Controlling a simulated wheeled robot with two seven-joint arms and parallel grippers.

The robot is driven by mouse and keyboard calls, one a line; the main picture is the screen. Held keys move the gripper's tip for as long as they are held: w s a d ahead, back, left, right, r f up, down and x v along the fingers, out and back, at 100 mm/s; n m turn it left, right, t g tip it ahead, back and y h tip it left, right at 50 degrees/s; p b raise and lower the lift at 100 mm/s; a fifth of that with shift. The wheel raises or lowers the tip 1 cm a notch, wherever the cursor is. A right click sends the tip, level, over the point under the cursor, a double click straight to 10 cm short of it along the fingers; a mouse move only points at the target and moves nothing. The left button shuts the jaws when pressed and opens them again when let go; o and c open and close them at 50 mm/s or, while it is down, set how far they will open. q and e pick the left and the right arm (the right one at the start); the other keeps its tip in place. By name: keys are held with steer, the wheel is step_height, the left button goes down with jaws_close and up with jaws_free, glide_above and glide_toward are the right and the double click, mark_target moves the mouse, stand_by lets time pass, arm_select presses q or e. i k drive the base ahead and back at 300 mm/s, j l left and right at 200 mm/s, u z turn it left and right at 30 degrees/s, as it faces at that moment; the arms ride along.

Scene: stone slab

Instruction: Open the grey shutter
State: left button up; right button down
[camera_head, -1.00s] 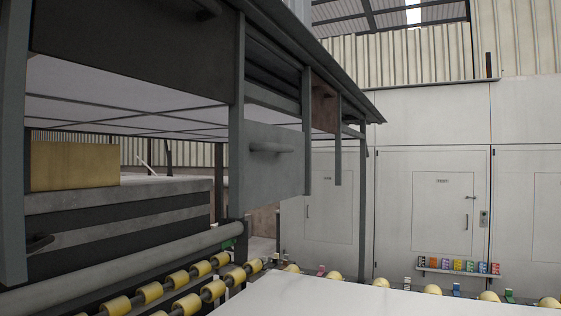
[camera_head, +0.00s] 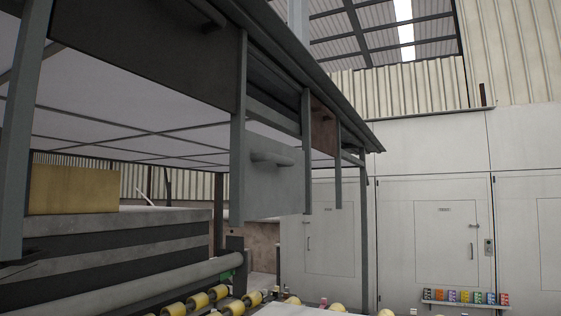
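The grey shutter (camera_head: 270,191) is a flat light-grey panel hanging in a dark metal frame, left of the picture's middle. A grey bar handle (camera_head: 273,158) sticks out from its upper part. The panel hangs low in its bay, with an open gap between it and the roof edge above. Its lower edge is above the roller conveyor. Neither of my grippers shows, and nothing is seen touching the handle.
A larger dark shutter (camera_head: 150,52) hangs higher at the upper left, and a reddish-brown one (camera_head: 323,131) hangs farther back. Frame posts (camera_head: 238,160) stand between them. Yellow rollers (camera_head: 197,301) and a white slab (camera_head: 300,311) lie at the bottom. White cabinets (camera_head: 440,230) stand behind.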

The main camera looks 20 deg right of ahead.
mark_target(275, 176)
steer(key=i+j, duration=0.35)
steer(key=j, duration=0.15)
steer(key=z, duration=1.95)
